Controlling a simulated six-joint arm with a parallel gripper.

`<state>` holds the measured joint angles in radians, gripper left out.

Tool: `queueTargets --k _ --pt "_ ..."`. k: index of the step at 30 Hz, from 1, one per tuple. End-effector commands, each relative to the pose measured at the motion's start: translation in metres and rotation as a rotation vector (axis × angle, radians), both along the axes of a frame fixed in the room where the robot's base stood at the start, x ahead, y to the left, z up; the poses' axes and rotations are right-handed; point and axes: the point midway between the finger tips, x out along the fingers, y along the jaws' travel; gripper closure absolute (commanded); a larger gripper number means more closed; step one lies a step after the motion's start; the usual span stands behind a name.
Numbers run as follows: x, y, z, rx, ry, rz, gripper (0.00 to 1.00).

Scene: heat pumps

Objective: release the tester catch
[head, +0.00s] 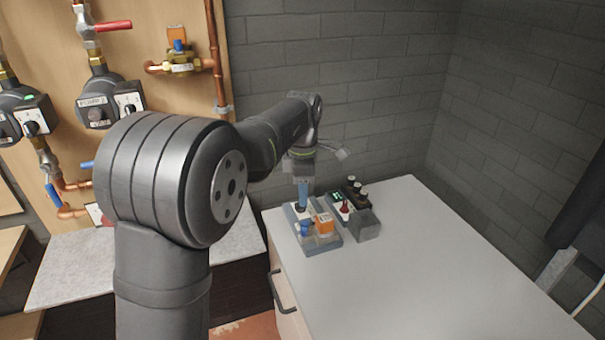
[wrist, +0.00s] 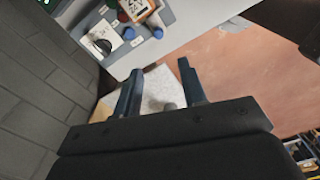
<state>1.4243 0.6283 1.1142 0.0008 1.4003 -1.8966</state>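The tester (head: 367,226) is a grey unit with a small green display, dark knobs and a red-topped part, on the pale cabinet top. Beside it is a grey tray (head: 328,243) bearing an orange block (head: 324,222), a blue knob (head: 305,227) and a dark knob. My gripper (head: 303,192) points down over the tray's back left. In the wrist view my gripper (wrist: 160,66) is open, with nothing between its fingers. The orange block (wrist: 138,10) and a dark knob (wrist: 102,45) show beyond the fingers. I cannot tell which part is the catch.
The cabinet top (head: 440,260) is clear to the right and front. A grey block wall (head: 400,100) stands close behind. A wooden board (head: 140,50) with pumps and copper pipes is at the left. A lower stone-like shelf (head: 70,265) adjoins the cabinet.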

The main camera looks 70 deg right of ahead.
Motion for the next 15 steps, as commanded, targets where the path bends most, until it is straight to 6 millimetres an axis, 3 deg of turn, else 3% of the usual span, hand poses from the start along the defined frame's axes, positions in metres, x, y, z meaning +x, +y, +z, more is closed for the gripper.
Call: queueTargets --k 6,15 --pt "0.000 0.000 0.037 -0.002 -0.001 0.000 0.62" --pt "0.000 0.000 0.049 0.001 0.000 0.000 0.62"
